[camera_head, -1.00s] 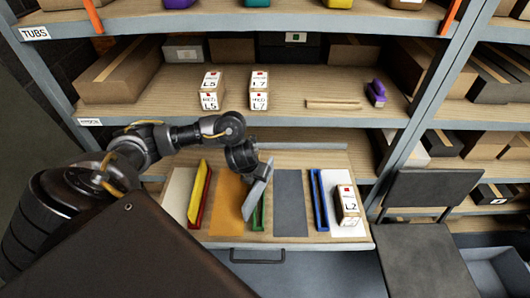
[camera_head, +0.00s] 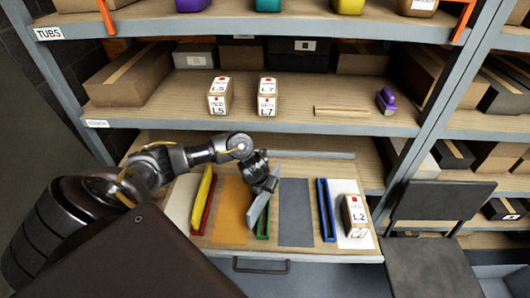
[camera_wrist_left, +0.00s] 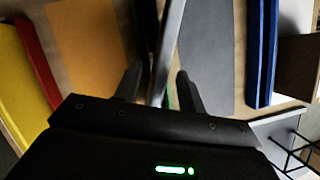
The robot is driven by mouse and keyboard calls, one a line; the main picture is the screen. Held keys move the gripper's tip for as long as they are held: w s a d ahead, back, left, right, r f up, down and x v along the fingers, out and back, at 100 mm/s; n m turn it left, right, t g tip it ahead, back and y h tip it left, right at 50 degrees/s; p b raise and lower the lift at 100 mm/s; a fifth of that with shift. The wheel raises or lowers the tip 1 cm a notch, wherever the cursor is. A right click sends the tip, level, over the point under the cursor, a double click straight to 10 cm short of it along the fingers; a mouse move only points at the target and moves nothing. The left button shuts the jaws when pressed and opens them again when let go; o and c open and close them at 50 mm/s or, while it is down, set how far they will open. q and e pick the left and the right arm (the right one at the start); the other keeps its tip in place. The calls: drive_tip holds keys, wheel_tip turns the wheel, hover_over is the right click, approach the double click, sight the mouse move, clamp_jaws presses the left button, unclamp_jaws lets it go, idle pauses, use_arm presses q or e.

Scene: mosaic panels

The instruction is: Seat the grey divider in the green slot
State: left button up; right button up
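The grey divider (camera_head: 262,212) is a thin plate standing askew over the green slot (camera_head: 265,229) in the pulled-out drawer. Its lower front end juts out left of the slot, so it is not in line with it. My left gripper (camera_head: 265,180) is at the divider's upper end. In the left wrist view the divider (camera_wrist_left: 170,35) runs between the two fingers (camera_wrist_left: 158,80), with a gap showing beside it. The gripper looks open. A little green shows below the divider there. My right gripper is not in view.
A yellow divider (camera_head: 200,200) stands at the red slot on the left. The blue slot (camera_head: 326,210) lies to the right, beside the L2 box (camera_head: 355,215). A grey panel (camera_head: 296,212) lies flat between green and blue. The shelf edge (camera_head: 260,128) overhangs the drawer's back.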

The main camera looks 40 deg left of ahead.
use_arm(q)
drive_tip(key=x, duration=0.2)
drive_tip(key=shift+w+f, duration=0.2)
drive_tip(key=shift+f, duration=0.15)
drive_tip(key=shift+c, duration=0.6)
clamp_jaws()
drive_tip(key=shift+r, duration=0.15)
drive_tip(key=shift+r, duration=0.3)
drive_tip(key=s+d+r+p, duration=0.9)
drive_tip(key=d+r+p, duration=0.1)
drive_tip(key=r+p, duration=0.1)
drive_tip(key=shift+s+d+r, duration=0.15)
drive_tip(key=shift+d+r, duration=0.1)
drive_tip(key=shift+r, duration=0.35)
